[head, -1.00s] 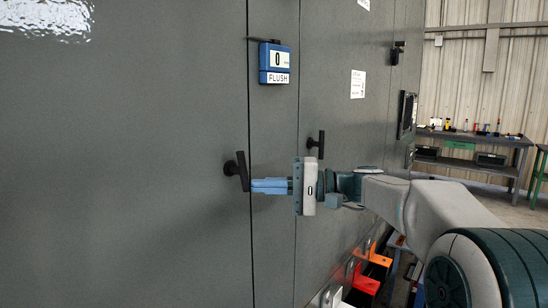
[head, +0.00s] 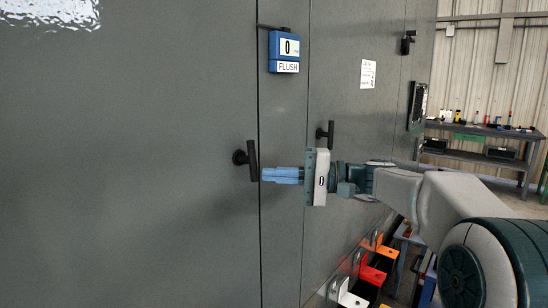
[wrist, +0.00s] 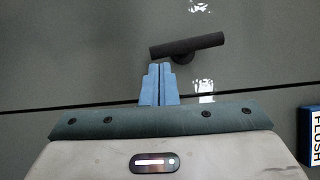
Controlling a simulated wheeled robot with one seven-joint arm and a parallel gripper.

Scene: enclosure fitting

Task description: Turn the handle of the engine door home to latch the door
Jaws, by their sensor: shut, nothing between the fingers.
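The black lever handle (head: 253,161) beside my gripper sits on the grey left door (head: 150,200), near the seam. It is close to vertical in the head view, with its lower end slightly to the right. In the wrist view the handle (wrist: 187,46) lies across the picture, slightly tilted. My gripper (head: 265,175) has its blue fingers shut together and empty, pointing left at the handle's lower end. In the wrist view the fingertips (wrist: 160,66) are just below the handle's left end; I cannot tell whether they touch it.
A blue display reading 0 and FLUSH (head: 285,52) is above the gripper. A second black handle (head: 325,134) is on the panel behind my gripper. Orange, red and white brackets (head: 371,273) are low down at the right. A workbench (head: 482,134) stands far right.

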